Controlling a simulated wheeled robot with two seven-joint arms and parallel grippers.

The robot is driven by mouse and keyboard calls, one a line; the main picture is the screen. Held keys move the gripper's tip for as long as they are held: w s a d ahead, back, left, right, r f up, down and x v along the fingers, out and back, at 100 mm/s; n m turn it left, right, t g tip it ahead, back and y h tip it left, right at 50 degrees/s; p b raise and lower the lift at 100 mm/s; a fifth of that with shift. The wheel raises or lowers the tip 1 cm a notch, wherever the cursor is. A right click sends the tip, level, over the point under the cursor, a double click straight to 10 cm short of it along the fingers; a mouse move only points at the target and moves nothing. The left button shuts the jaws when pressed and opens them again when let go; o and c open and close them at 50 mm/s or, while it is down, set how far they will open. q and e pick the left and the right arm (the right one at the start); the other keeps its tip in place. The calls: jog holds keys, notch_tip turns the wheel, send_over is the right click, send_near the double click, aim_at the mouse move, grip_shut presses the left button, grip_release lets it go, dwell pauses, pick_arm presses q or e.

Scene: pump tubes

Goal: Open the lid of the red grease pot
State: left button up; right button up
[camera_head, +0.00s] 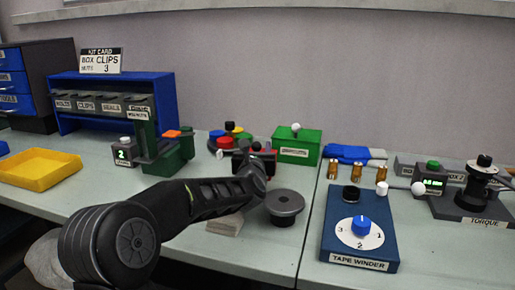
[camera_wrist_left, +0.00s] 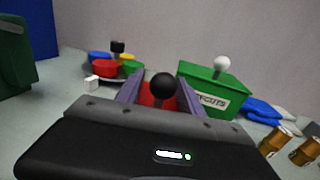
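The red grease pot (camera_wrist_left: 156,101) shows as a red patch with a round black knob (camera_wrist_left: 163,86) above it, in the left wrist view. Its lower part is hidden behind my gripper body. My left gripper (camera_wrist_left: 161,92) has its two fingers apart, one on each side of the red pot and knob. I cannot tell whether they touch it. In the head view my left gripper (camera_head: 254,162) reaches to the pot, covering most of it; only a little red shows around it. The lid looks seated, though its edge is hidden. My right gripper is not in view.
A green offcuts box (camera_head: 297,147) with a white knob stands right behind the pot. A turntable of coloured pieces (camera_head: 228,138) is to the left. A grey round object (camera_head: 284,204) and the tape winder (camera_head: 361,228) are nearer. A yellow tray (camera_head: 40,169) lies far left.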

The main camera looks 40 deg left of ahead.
pick_arm(q)
grip_shut()
dwell(1.2)
